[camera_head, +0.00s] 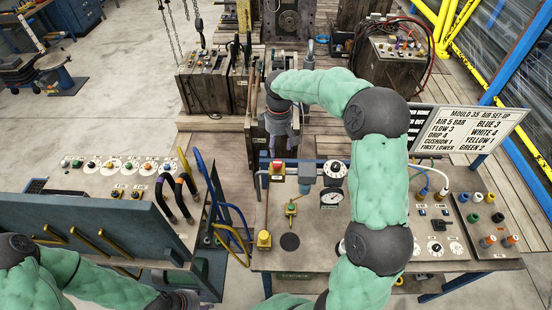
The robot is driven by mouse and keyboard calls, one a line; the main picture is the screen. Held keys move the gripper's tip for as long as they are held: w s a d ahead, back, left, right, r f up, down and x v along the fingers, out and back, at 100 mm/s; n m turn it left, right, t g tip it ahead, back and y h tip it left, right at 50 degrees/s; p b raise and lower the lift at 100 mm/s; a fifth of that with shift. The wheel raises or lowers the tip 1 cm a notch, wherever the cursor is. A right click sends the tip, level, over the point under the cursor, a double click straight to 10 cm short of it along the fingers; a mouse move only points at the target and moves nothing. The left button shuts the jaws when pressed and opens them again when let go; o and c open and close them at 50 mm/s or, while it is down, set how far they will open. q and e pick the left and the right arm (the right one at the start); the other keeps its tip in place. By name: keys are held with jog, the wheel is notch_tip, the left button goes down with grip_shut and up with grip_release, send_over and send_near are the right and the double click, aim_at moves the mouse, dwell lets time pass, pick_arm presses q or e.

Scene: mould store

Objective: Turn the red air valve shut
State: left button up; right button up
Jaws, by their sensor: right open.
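A small red-topped fitting (277,167), which looks like the red air valve, stands near the far left of the right-hand table (300,255). It is small in view, and I cannot tell its handle's exact position. My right gripper (281,150) hangs above and just beyond it, pointing down, open and with nothing seen in it. The gap between them is hard to judge. My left gripper (187,302) is low at the bottom edge, partly cut off and apart from the valve; its fingers are not clear.
A pressure gauge (331,197), a round white dial (335,170), a green-and-yellow valve (291,207) and a yellow knob (264,239) stand near the red fitting. A sign (468,130) is at the right. Mould blocks (205,80) stand behind. Curved hoses (215,195) rise at the left.

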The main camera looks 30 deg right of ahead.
aim_at(277, 163)
notch_tip(277, 163, down, 9)
jog(key=shift+a+r, duration=0.1)
dwell(0.4)
jog(key=c, duration=1.1)
